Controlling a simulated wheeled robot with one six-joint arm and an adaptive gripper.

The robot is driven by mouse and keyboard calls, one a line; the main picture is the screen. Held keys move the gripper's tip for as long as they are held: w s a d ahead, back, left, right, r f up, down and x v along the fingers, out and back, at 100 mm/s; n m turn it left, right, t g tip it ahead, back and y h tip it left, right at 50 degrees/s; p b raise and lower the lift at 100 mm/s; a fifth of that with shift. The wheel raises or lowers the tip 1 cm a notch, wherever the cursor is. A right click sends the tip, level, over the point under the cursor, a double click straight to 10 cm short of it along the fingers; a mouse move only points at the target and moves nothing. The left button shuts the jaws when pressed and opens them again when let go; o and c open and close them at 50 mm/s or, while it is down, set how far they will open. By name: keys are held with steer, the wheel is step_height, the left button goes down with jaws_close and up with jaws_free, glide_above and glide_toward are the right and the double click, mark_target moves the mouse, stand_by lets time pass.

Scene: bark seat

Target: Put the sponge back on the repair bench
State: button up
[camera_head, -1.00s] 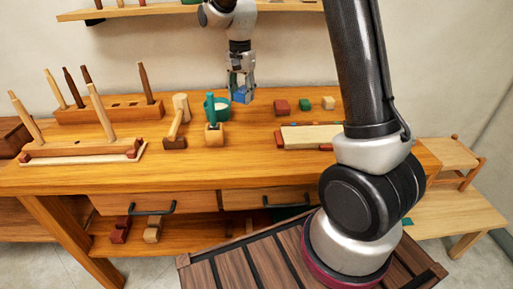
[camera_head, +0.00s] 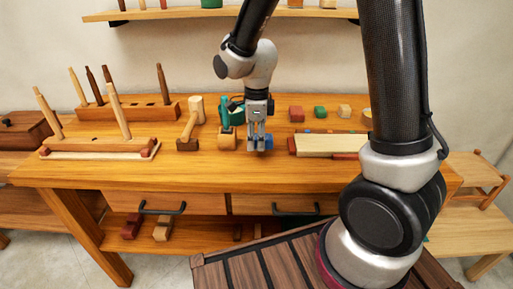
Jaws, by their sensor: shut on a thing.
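The blue sponge (camera_head: 269,142) is between the fingers of my gripper (camera_head: 258,142), which is shut on it and points down. The fingers hide most of the sponge. They are over the middle of the wooden repair bench (camera_head: 205,172), low at its top. I cannot tell whether the sponge touches the wood or is just above it.
A wooden block with a teal-handled tool (camera_head: 227,138) and a mallet (camera_head: 190,125) stand close left of my gripper. A pale board (camera_head: 330,145) lies to the right. Small coloured blocks (camera_head: 297,114) sit behind it. The bench's front strip is clear.

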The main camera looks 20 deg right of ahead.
mark_target(256, 147)
steer(key=shift+f, duration=1.7)
steer(key=shift+f, duration=0.1)
steer(key=o, duration=1)
